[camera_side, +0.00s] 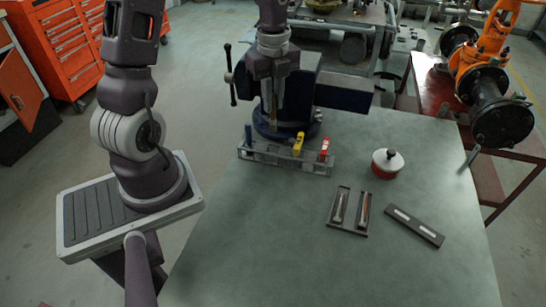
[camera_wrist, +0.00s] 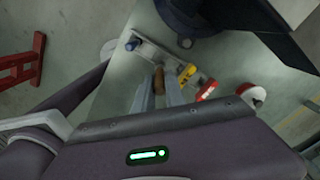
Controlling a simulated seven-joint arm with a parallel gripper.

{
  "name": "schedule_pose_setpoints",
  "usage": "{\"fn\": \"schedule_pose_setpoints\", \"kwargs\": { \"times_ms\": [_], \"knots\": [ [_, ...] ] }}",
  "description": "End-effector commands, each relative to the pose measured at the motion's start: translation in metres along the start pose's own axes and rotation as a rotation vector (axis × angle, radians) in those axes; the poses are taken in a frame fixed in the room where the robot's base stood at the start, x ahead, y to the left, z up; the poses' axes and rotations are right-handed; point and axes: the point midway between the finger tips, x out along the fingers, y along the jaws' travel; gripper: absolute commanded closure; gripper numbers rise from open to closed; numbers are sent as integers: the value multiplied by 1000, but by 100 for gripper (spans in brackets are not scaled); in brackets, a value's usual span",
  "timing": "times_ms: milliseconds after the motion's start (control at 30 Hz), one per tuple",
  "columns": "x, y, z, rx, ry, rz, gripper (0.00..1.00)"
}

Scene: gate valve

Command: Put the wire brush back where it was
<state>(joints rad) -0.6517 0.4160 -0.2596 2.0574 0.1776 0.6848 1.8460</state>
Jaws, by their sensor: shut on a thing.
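My gripper (camera_side: 272,113) is shut on the wire brush (camera_side: 273,103), which shows as a narrow brown piece between the fingers. In the wrist view, the brush (camera_wrist: 158,78) is a brown handle between the two grey fingers (camera_wrist: 158,90); its lower part is hidden. The grey tool rack (camera_side: 283,164) stands on the bench in front of the vise. It holds a blue-handled tool (camera_side: 248,134) at its left end, and a yellow tool (camera_side: 298,144) and a red tool (camera_side: 324,149) on the right. The gripper is above the rack's gap between blue and yellow.
The blue vise (camera_side: 340,94) is close behind the gripper. A red tin with a white lid (camera_side: 387,162), a dark tray (camera_side: 347,228) with two slim items and a dark bar with white strips (camera_side: 414,225) lie to the right. The front of the bench (camera_side: 330,275) is clear.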

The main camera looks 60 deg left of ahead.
Motion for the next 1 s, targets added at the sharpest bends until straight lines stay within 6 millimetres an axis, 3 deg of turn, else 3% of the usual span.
{"fn": "schedule_pose_setpoints", "kwargs": {
  "times_ms": [200, 500, 867, 900, 1000],
  "knots": [
    [47, 1, -2, 2, 3, 5, 100],
    [100, 0, -2, 3, 2, 3, 100],
    [106, 0, -1, 2, 0, 0, 100],
    [106, 0, -1, 2, 0, 0, 83],
    [106, 0, -1, 2, 0, -1, 63]
  ]
}}
